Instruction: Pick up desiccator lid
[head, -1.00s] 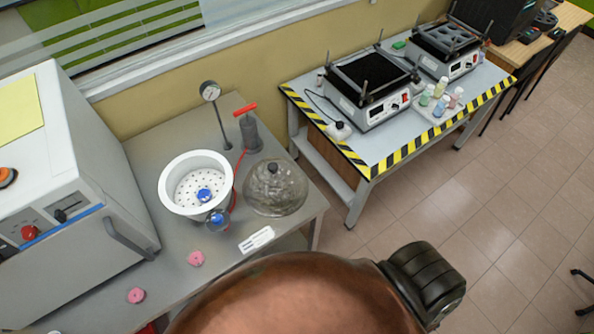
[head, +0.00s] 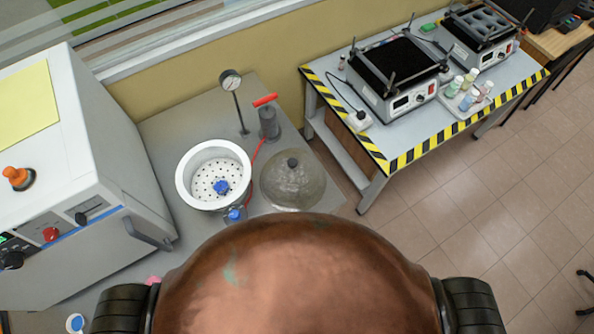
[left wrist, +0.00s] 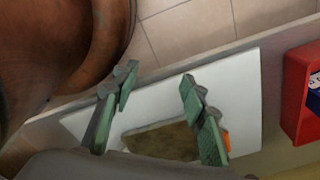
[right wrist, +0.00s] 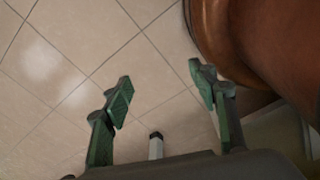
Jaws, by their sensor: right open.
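The desiccator lid (head: 292,183) is a clear glass dome with a dark knob on top. In the head view it rests on the grey bench, just right of the white desiccator base (head: 184,189). The base is open, with a perforated plate and a blue-capped item (head: 221,187) inside. My left gripper (left wrist: 155,88) is open and empty in the left wrist view, over a white surface. My right gripper (right wrist: 160,82) is open and empty in the right wrist view, above the tiled floor. Neither gripper shows in the head view, so both are away from the lid.
A gauge on a stand (head: 231,84) and a red-handled pump (head: 267,119) stand behind the base. A blue-capped jar (head: 236,214) is in front of it. A large white oven (head: 75,170) fills the left. A table with hotplates (head: 398,80) stands at right, across a gap.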

